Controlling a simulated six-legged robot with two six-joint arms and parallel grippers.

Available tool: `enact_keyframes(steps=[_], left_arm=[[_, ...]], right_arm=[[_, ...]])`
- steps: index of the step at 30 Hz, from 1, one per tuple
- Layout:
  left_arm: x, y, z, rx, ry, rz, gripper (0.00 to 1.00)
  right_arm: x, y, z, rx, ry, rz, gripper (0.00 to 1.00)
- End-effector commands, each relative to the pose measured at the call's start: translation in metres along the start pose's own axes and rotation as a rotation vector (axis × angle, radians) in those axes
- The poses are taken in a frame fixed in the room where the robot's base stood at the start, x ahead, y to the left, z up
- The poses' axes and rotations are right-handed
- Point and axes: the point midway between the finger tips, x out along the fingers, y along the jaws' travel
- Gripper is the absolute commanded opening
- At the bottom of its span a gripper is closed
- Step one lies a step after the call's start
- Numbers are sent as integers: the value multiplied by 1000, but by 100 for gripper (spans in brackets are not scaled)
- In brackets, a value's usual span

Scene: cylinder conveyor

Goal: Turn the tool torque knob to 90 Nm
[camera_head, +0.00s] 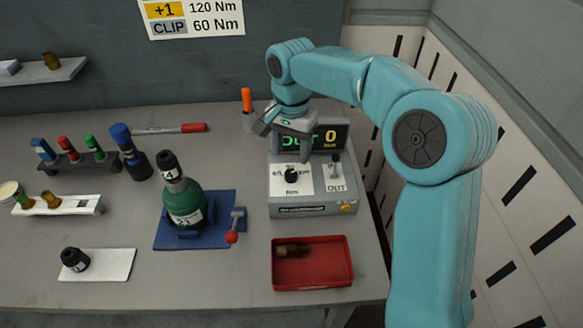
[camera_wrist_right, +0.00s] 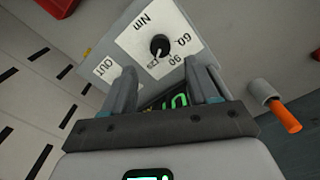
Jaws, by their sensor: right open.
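The black torque knob (camera_head: 291,175) sits on a white dial plate on the grey tool box (camera_head: 312,209). In the right wrist view the knob (camera_wrist_right: 159,45) is ringed by marks reading 60, 90 and seemingly 120. A pale line on the knob appears to point towards the 120 side, though it is small. My right gripper (camera_wrist_right: 159,68) is open and empty, with its fingers short of the knob and apart from it. In the head view the right gripper (camera_head: 286,140) hangs above the box, partly covering the display (camera_head: 331,138). My left gripper is out of view.
A small lever (camera_head: 336,165) stands beside the knob, above the OUT label. A red tray (camera_head: 312,284) with a brass piece lies in front. A green-bodied tool (camera_head: 186,205) stands on a blue base (camera_head: 155,240) to the left. An orange-handled item (camera_head: 246,100) stands behind.

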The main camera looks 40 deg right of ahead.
Motion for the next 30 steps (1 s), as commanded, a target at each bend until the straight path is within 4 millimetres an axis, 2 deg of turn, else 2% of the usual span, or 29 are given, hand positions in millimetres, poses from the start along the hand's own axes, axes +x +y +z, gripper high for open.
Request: enact_keyframes(steps=[3, 9, 15, 22, 27, 30], left_arm=[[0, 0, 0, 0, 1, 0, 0], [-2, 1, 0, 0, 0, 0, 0], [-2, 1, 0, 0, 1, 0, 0], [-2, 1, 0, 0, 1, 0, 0], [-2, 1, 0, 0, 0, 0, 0], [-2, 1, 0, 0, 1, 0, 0]], right_arm=[[28, 1, 0, 0, -2, 4, 59], [59, 0, -2, 0, -1, 3, 59], [71, -1, -3, 0, 0, 1, 59], [71, -2, -3, 0, 1, 0, 59], [71, -1, -3, 0, 0, 1, 4], [72, -2, -3, 0, 0, 1, 3]])
